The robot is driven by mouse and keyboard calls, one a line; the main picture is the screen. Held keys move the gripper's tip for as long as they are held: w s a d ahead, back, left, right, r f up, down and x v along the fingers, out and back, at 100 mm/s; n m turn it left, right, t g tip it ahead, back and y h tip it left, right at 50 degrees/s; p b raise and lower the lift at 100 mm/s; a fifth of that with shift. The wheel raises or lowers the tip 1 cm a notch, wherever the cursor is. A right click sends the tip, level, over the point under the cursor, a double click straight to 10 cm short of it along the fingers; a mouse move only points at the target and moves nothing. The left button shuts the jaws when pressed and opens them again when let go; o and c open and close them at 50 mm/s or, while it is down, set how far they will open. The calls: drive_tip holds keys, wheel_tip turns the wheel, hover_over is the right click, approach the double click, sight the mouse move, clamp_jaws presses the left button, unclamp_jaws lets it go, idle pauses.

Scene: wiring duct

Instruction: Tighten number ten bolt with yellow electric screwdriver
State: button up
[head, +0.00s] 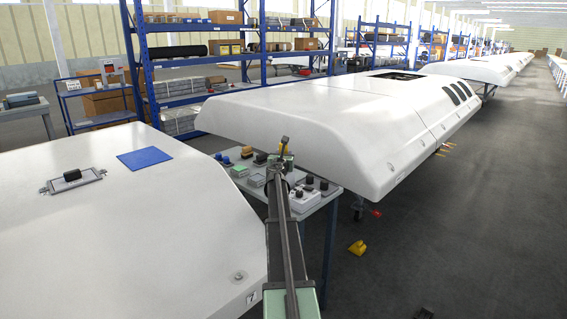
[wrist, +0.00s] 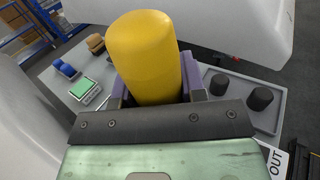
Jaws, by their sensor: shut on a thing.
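A yellow rounded cylinder, which looks like the body of the yellow electric screwdriver (wrist: 150,50), stands large in the wrist view. My gripper (wrist: 160,95) is shut on it, with purple fingers on both sides. The screwdriver's tip is hidden in the wrist view. I cannot pick out the number ten bolt or any bolt number in either view.
Tools and boxes crowd the table, including a green-topped device (wrist: 84,88) and dark knobs (wrist: 260,98) in a grey tray. White shells stand at left (head: 190,210) and behind (head: 330,130).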

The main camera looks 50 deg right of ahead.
wheel_tip(320, 180, up, 20)
drive_tip(key=p, duration=2)
wheel_tip(320, 180, up, 12)
drive_tip(key=p, duration=1.1)
drive_tip(key=shift+f, duration=0.25)
